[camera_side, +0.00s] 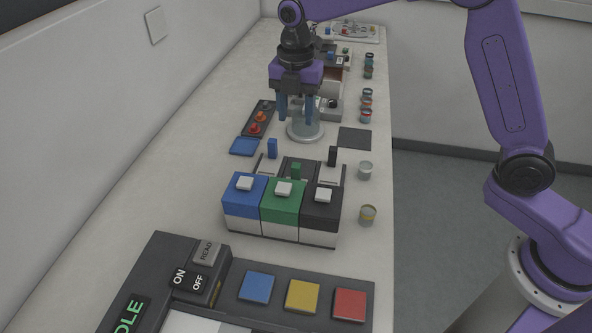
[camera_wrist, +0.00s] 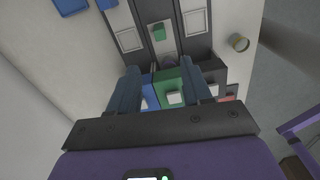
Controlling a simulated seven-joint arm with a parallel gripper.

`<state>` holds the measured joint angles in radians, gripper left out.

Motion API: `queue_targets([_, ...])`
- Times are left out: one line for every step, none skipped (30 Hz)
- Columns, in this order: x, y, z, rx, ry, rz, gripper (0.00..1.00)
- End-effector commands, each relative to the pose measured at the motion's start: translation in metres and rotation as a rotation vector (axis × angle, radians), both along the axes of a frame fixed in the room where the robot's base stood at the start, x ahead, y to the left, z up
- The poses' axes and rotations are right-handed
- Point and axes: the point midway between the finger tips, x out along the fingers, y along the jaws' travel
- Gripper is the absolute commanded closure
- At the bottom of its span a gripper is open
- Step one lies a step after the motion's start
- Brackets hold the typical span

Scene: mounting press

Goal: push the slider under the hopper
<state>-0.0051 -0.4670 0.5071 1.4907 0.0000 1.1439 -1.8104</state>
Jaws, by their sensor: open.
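Three hopper-like boxes stand side by side, blue (camera_side: 244,203), green (camera_side: 283,211) and black (camera_side: 321,210), each with a white lower part and a white block on top. Behind them are sliders with upright handles: blue (camera_side: 272,148), green (camera_side: 296,171) and black (camera_side: 332,156). The green handle sits nearer the boxes than the other two. In the wrist view, the green handle (camera_wrist: 158,32) stands in a dark middle lane, and the green box (camera_wrist: 170,82) shows between my fingers.
A round metal base (camera_side: 305,132) stands by my gripper. A blue pad (camera_side: 245,146) and a dark pad (camera_side: 354,138) lie on either side. Several small jars line the right edge, one (camera_side: 367,215) beside the black box. A button console (camera_side: 257,286) is in front.

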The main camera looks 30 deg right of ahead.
Motion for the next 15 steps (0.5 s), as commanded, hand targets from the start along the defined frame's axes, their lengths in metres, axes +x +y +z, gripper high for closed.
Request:
queue_targets([0.0,0.0,0.0,0.0,0.0,0.034,0.51])
queue_targets([0.0,0.0,0.0,0.0,0.0,0.048,0.51])
queue_targets([0.0,0.0,0.0,0.0,0.0,0.064,0.51])
queue_targets([0.0,0.0,-0.001,-0.001,0.001,0.07,0.51])
queue_targets([0.0,0.0,-0.002,-0.001,0.001,0.074,0.51])
queue_targets([0.0,0.0,-0.005,-0.001,0.001,0.077,0.51])
queue_targets([0.0,0.0,-0.007,-0.001,0.001,0.078,0.51])
queue_targets([0.0,0.0,-0.01,-0.001,0.002,0.077,0.51])
queue_targets([0.0,0.0,-0.015,-0.001,0.003,0.076,0.51])
queue_targets([0.0,0.0,-0.02,-0.001,0.003,0.076,0.51])
queue_targets([-0.001,-0.001,-0.024,-0.002,0.004,0.076,0.51])
queue_targets([-0.001,-0.001,-0.031,-0.002,0.004,0.075,0.51])
queue_targets([-0.001,-0.001,-0.037,-0.002,0.004,0.075,0.51])
queue_targets([-0.001,0.0,-0.043,-0.002,0.004,0.075,0.51])
queue_targets([-0.001,0.0,-0.05,-0.003,0.005,0.075,0.51])
